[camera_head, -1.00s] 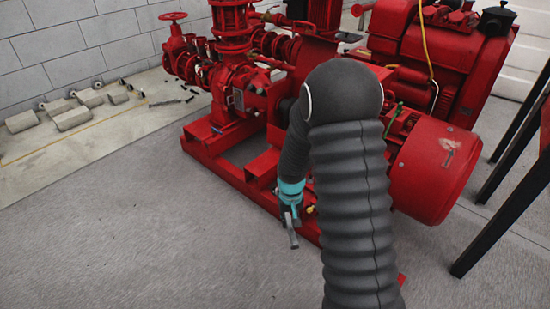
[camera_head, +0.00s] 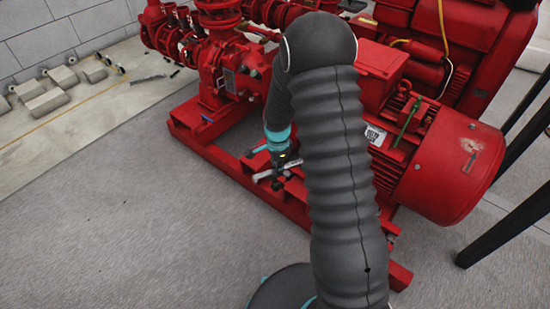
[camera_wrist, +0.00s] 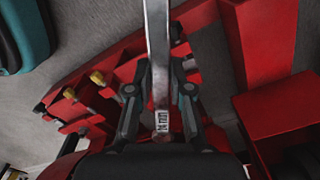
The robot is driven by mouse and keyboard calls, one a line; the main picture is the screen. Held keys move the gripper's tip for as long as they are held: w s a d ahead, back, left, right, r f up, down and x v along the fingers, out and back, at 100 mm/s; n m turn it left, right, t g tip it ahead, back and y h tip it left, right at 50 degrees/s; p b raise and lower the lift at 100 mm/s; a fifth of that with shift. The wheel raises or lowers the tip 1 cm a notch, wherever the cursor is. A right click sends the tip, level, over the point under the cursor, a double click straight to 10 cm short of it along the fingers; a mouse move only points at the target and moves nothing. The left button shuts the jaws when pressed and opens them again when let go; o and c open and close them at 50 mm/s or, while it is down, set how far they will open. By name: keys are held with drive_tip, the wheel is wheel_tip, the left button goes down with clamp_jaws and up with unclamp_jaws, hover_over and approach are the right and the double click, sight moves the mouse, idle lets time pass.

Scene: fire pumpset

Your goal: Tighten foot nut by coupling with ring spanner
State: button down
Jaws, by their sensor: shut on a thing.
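My gripper (camera_wrist: 160,90) is shut on a silver ring spanner (camera_wrist: 158,45) with dark markings near its lower end. The spanner runs up between the fingers and out of the top of the wrist view, so its far end is hidden there. In the head view my gripper (camera_head: 279,160) and the spanner (camera_head: 265,175) are low over the front rail of the red base frame (camera_head: 225,165). Brass-coloured bolt heads or nuts (camera_wrist: 97,78) show left of the fingers in the wrist view, apart from the spanner. My arm hides the coupling area; I cannot tell which nut is the foot nut.
The red motor (camera_head: 450,165) stands right of my arm and the red pump with pipework (camera_head: 225,80) left of it. Dark slanted legs (camera_head: 510,215) stand at right. Concrete blocks (camera_head: 47,102) lie by the wall.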

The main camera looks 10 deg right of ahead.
drive_tip(key=shift+w, duration=0.25)
idle(0.3)
drive_tip(key=shift+f+b, duration=1.9)
drive_tip(key=shift+f, duration=0.6)
drive_tip(key=shift+f+b, duration=0.95)
drive_tip(key=shift+f, duration=0.4)
drive_tip(key=shift+m, duration=0.3)
drive_tip(key=w+d+m+b, duration=0.1)
drive_tip(key=w+d+m, duration=0.3)
drive_tip(key=w+m, duration=0.6)
drive_tip(key=w, duration=0.2)
drive_tip(key=shift+w, duration=0.35)
drive_tip(key=shift+s+a+b, duration=0.3)
drive_tip(key=shift+s, duration=0.05)
idle(0.4)
